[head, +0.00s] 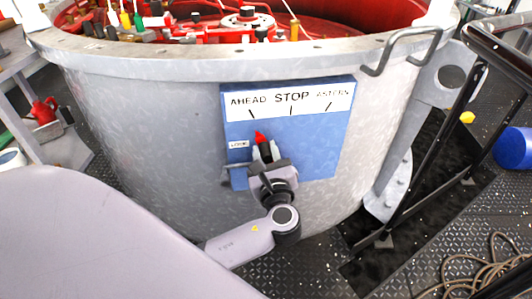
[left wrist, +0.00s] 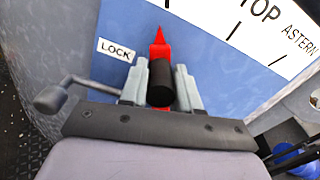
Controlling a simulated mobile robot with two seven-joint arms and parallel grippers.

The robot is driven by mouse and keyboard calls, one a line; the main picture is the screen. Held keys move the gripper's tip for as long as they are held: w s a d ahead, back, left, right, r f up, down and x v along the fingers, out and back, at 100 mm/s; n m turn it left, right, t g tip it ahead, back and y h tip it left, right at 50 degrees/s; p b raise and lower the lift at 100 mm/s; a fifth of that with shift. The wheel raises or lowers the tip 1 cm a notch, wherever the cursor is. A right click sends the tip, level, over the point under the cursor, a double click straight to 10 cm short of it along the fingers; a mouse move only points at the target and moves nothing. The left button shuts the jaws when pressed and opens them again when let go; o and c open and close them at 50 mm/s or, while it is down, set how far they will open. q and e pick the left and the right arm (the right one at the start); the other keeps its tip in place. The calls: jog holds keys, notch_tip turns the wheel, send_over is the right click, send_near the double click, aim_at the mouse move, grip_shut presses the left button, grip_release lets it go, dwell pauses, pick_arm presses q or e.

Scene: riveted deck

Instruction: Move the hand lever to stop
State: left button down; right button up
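A blue panel (head: 315,150) on the grey drum carries a white plate (head: 290,98) marked AHEAD, STOP and ASTERN. The hand lever's red pointer (head: 260,137) is at the AHEAD side, left of STOP; it also shows in the left wrist view (left wrist: 159,45). The lever's black grip (left wrist: 161,82) stands between the two grey fingers of my left gripper (left wrist: 160,90), which look closed against both its sides. In the head view, my left gripper (head: 265,155) is at the panel's lower left and hides the lever's lower part. My right gripper is out of view.
A small grey handle with a round knob (left wrist: 50,98) sticks out left, below the LOCK label (left wrist: 117,49). A bent metal rail (head: 400,50) and black railing (head: 440,150) stand right of the panel. Coiled rope (head: 485,265) lies on the deck at lower right.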

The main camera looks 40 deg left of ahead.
pick_arm(q)
jog(key=shift+w+d+r+p, duration=0.1)
jog(key=shift+d+r+p, duration=0.1)
jog(key=shift+p, duration=0.35)
jog(key=shift+w+d+r+m+p, duration=0.15)
jog(key=shift+w+r+m+p, duration=0.1)
jog(key=shift+m+p, duration=0.25)
jog(key=w+d+m+p, duration=0.4)
jog(key=p, duration=0.2)
jog(key=shift+w+d+r, duration=0.15)
jog(key=shift+d+r, duration=0.15)
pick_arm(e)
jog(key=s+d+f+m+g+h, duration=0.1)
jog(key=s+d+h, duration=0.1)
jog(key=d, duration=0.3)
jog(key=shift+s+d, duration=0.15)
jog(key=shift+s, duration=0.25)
pick_arm(q)
jog(key=c, duration=0.9)
grip_release()
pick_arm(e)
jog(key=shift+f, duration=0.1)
pick_arm(q)
jog(key=shift+o, duration=0.2)
